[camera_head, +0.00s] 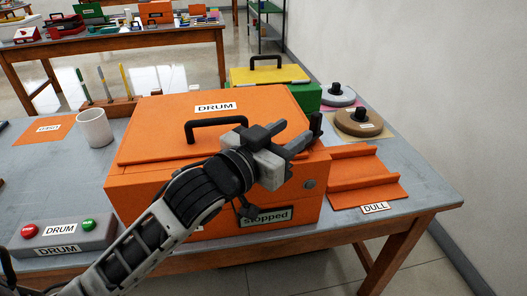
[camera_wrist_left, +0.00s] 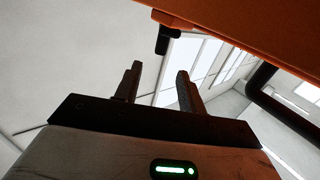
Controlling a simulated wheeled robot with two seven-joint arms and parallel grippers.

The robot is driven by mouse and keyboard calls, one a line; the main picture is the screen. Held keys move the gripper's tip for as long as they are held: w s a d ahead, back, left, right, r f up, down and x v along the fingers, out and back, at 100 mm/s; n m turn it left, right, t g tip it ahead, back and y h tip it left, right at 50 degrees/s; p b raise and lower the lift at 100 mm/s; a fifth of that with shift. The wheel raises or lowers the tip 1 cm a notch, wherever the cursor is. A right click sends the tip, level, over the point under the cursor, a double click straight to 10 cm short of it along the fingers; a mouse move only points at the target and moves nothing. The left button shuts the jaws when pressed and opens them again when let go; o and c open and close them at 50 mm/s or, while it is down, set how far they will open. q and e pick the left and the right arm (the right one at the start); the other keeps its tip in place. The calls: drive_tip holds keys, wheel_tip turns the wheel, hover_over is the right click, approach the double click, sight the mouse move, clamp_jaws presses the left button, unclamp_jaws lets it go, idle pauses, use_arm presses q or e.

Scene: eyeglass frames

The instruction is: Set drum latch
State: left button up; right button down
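The orange drum box (camera_head: 150,195) stands on the grey table, its lid (camera_head: 160,140) labelled DRUM and lying closed with a black handle (camera_head: 215,124). A panel (camera_head: 265,217) on its front reads "stopped". A small black latch (camera_head: 316,124) stands upright at the right end of the box; a black tab, probably this latch, shows at the orange edge in the left wrist view (camera_wrist_left: 162,42). My left gripper (camera_head: 290,136) is over the lid's right front part, fingers towards the latch. In the left wrist view its fingers (camera_wrist_left: 157,82) are apart with nothing between them.
A control box (camera_head: 65,236) with red and green buttons sits at the front left, near a white mug (camera_head: 95,127). An orange rack (camera_head: 365,180) labelled DULL lies right of the drum. A green and yellow case (camera_head: 268,75) and round discs (camera_head: 358,122) stand behind.

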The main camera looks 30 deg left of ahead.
use_arm(q)
drive_tip(key=p+v, duration=0.3)
drive_tip(key=v, duration=0.3)
drive_tip(key=shift+s, duration=0.3)
use_arm(e)
drive_tip(key=shift+s+d+r, duration=0.25)
drive_tip(key=shift+s+r, duration=0.05)
drive_tip(key=shift+r, duration=0.2)
drive_tip(key=shift+w+d, duration=0.1)
drive_tip(key=shift+w, duration=0.1)
